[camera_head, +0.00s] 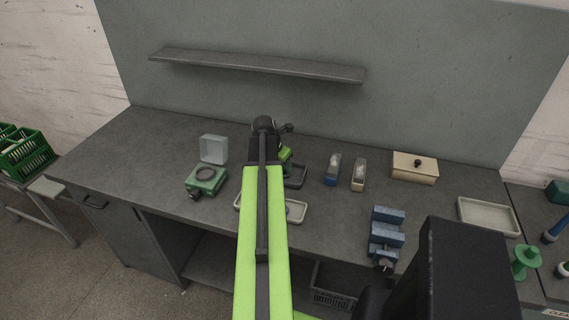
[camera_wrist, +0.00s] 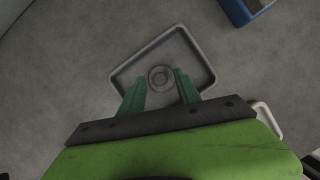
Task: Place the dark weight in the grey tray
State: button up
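The grey tray (camera_wrist: 203,53) lies on the bench below my gripper in the wrist view. In the head view the grey tray (camera_head: 299,181) is mostly hidden behind my arm. The dark weight (camera_wrist: 161,77), a round grey disc with a ringed top, appears inside the tray's outline, near its middle. My gripper (camera_wrist: 160,78) is open, with its green fingers on either side of the weight and set wider than it. The right finger is close to the weight's edge; I cannot tell whether they touch. In the head view my arm hides the weight.
A pale tray (camera_head: 296,212) lies in front of the grey tray. A green device (camera_head: 205,180) stands left. A shelf (camera_head: 255,64) hangs behind.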

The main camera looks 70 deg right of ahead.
jog(key=p+v, duration=0.9)
jog(key=v, duration=0.2)
jog(key=shift+r, duration=0.1)
jog(key=w+a+f+m+t+y, duration=0.15)
jog(key=w+a+m, duration=0.55)
jog(key=w+a, duration=2.15)
jog(key=w+a+m+y, duration=0.1)
jog(key=a+m+y, duration=0.2)
jog(key=a, duration=2.9)
jog(key=m, duration=0.4)
jog(key=shift+a+f, duration=0.15)
jog(key=shift+a, duration=0.05)
